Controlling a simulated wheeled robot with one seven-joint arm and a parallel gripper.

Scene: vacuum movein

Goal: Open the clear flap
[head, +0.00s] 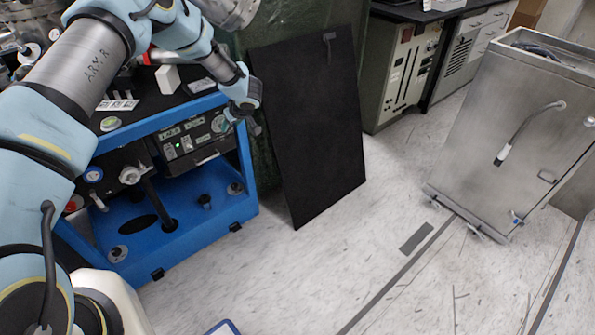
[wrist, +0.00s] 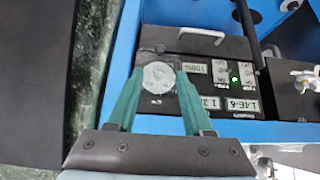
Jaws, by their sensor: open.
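My gripper (wrist: 160,72) is open, its two teal fingers apart and pointing at the front of a dark instrument panel (wrist: 215,88). A round pale grey disc (wrist: 158,77) on the panel shows between the fingers in the wrist view. I cannot tell whether the fingers touch it. The panel has lit readouts, a green light and a bar handle (wrist: 202,33). In the head view my gripper (head: 241,121) is at the panel's right end, partly in front of the panel (head: 190,141). I cannot make out a clear flap for certain.
The panel sits in a blue frame (head: 200,212) with knobs and fittings. A black board (head: 312,125) leans just right of my gripper. A metal cabinet (head: 520,130) stands at the far right. The floor between is mostly free.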

